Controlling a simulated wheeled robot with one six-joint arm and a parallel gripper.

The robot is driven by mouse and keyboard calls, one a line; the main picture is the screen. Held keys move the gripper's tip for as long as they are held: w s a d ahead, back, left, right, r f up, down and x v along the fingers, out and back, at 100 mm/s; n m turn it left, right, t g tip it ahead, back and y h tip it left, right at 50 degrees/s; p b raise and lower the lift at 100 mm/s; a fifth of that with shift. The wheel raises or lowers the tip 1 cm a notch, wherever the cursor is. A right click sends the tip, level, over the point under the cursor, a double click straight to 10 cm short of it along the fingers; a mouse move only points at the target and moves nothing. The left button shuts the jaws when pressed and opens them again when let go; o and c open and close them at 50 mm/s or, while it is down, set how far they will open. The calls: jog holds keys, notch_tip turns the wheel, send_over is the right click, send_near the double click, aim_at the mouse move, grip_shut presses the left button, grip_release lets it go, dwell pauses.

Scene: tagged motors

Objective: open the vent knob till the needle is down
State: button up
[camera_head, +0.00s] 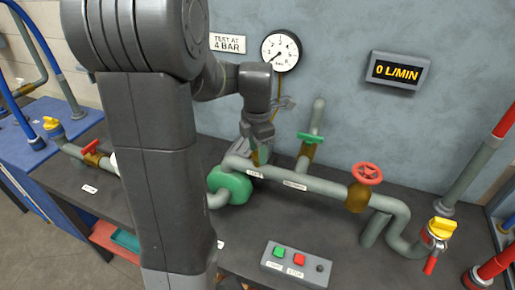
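A round white gauge (281,50) hangs on the wall at the upper middle. Its dark needle points to the lower left; the exact reading is too small to be sure of. My gripper (258,138) is below the gauge, pointing down over the pipework near the green pump (231,186). I cannot tell whether its fingers are open or shut, or touching anything. No vent knob can be made out for certain; it may be hidden behind my gripper. A small grey part (286,103) shows just right of my wrist.
A green-handled valve (311,138) stands close right of my gripper. A red handwheel (367,173) and a yellow-capped valve (442,228) are farther right. A button box (297,264) lies on the dark bench front. A display (397,71) reads 0 L/MIN.

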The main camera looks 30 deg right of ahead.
notch_tip(320, 180, up, 14)
jog(key=shift+b, duration=0.4)
jog(key=shift+f, duration=0.2)
dwell(0.4)
notch_tip(320, 180, down, 14)
jog(key=shift+r+p, duration=0.15)
jog(key=shift+p, duration=0.3)
